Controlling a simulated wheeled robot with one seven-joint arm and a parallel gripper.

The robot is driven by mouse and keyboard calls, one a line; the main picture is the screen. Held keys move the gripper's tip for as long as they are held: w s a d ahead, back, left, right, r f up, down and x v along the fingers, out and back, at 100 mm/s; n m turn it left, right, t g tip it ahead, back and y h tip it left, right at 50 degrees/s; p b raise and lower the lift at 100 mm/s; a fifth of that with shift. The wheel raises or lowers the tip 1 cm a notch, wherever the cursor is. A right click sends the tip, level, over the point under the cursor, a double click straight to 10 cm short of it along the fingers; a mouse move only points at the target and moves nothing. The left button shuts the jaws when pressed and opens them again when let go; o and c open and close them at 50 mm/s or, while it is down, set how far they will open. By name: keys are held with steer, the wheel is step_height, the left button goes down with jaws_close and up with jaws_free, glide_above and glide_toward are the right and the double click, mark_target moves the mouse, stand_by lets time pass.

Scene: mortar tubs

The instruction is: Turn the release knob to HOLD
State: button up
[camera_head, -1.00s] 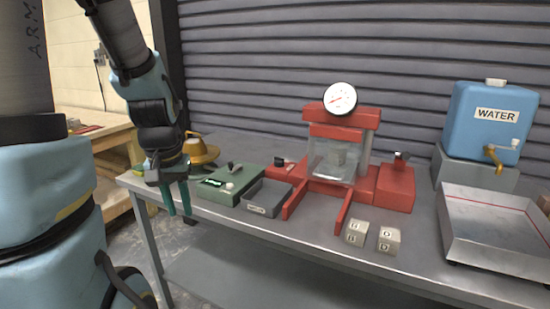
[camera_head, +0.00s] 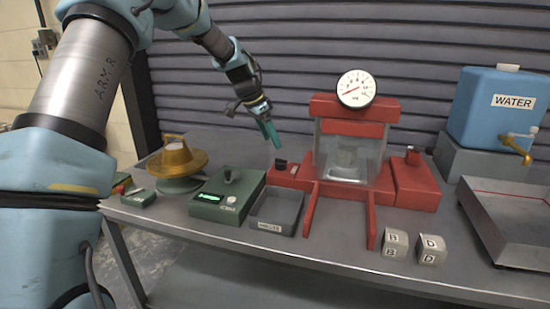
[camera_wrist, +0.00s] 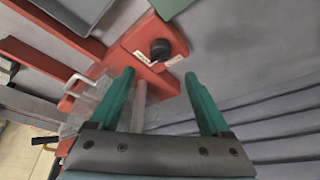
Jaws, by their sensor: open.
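The release knob appears to be the black knob (camera_head: 281,164) on a small red block (camera_head: 290,174) at the left of the red press (camera_head: 352,108). In the wrist view the knob (camera_wrist: 160,48) is round and dark, with two small white labels beside it, too small to read. Which label it points to I cannot tell. My gripper (camera_head: 273,136) is above and slightly left of the knob, with green fingers pointing down. In the wrist view my gripper (camera_wrist: 158,76) is open and empty, and the knob shows beyond the gap between the fingertips, not touched.
A grey tray (camera_head: 277,212) and a green box with a display (camera_head: 226,198) stand left of the press. A brass-topped round device (camera_head: 177,158) is farther left. Two lettered cubes (camera_head: 395,243) lie at the front. A blue water tank (camera_head: 492,110) and metal tray (camera_head: 510,225) stand right.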

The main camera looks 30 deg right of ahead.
mark_target(279, 160)
steer(key=p+x, duration=0.2)
steer(key=x, duration=0.7)
steer(key=shift+f, duration=0.1)
jaws_close()
stand_by(0.4)
